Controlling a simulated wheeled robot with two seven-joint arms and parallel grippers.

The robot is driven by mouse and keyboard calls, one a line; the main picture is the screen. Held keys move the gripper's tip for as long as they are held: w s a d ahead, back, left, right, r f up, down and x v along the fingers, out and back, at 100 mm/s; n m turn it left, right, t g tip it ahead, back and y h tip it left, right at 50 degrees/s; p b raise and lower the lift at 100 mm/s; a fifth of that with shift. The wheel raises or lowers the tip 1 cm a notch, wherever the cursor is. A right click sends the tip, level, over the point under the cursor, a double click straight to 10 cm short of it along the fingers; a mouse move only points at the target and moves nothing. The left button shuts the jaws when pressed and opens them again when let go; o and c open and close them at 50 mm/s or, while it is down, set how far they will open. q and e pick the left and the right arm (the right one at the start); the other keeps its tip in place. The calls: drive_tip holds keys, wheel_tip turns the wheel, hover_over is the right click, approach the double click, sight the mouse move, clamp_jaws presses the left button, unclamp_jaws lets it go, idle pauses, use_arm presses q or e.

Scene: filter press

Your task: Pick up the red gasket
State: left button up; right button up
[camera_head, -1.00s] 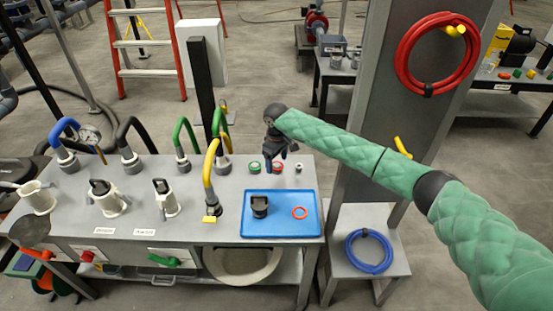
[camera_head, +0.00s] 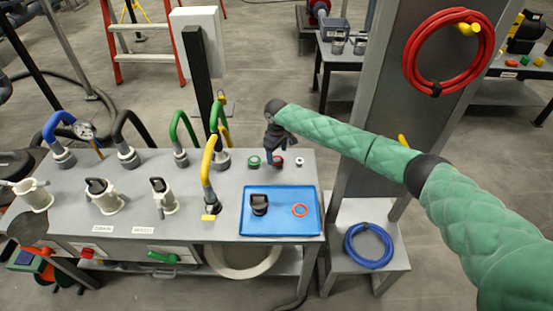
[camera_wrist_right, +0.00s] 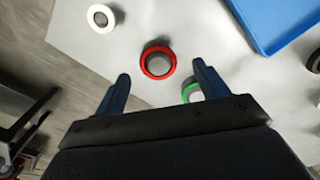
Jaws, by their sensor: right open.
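The red gasket (camera_head: 279,162) is on the grey bench behind the blue tray, partly covered by my right gripper in the head view. In the right wrist view the red gasket (camera_wrist_right: 157,61) is a thick red ring with a grey centre. It lies ahead of the open fingers, roughly between their lines. My right gripper (camera_head: 277,157) points down above the bench, and its open, empty fingers show in the wrist view (camera_wrist_right: 160,88). No contact with the gasket is visible. My left gripper is not in view.
A green ring (camera_head: 253,161) and a white ring (camera_head: 299,162) flank the gasket. The green ring is close to one finger in the wrist view (camera_wrist_right: 190,91). The blue tray (camera_head: 280,228) holds a dark fitting (camera_head: 259,204) and a thin orange-red ring (camera_head: 300,210). A yellow-handled hose (camera_head: 208,165) stands left.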

sight(278, 160)
drive_tip(key=f, duration=0.2)
drive_tip(key=d+f, duration=0.1)
drive_tip(key=shift+w+d+p, duration=0.1)
drive_tip(key=shift+w+p, duration=0.2)
drive_tip(key=shift+p, duration=0.1)
drive_tip(key=shift+s+a, duration=0.15)
drive_tip(key=shift+a, duration=0.05)
drive_tip(key=shift+s+a+r, duration=0.25)
drive_tip(key=shift+a+r, duration=0.05)
drive_tip(key=shift+a, duration=0.1)
drive_tip(key=shift+w+d, duration=0.1)
drive_tip(key=shift+w+d+f, duration=0.15)
drive_tip(key=shift+d+f, duration=0.1)
drive_tip(key=shift+f, duration=0.1)
drive_tip(key=shift+s+a, duration=0.2)
drive_tip(key=shift+w+d+f, duration=0.1)
drive_tip(key=c, duration=0.7)
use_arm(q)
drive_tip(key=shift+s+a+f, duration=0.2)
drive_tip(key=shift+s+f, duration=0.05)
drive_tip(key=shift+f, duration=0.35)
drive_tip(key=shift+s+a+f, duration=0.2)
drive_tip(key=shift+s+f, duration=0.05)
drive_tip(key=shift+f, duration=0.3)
use_arm(e)
drive_tip(key=shift+c, duration=0.2)
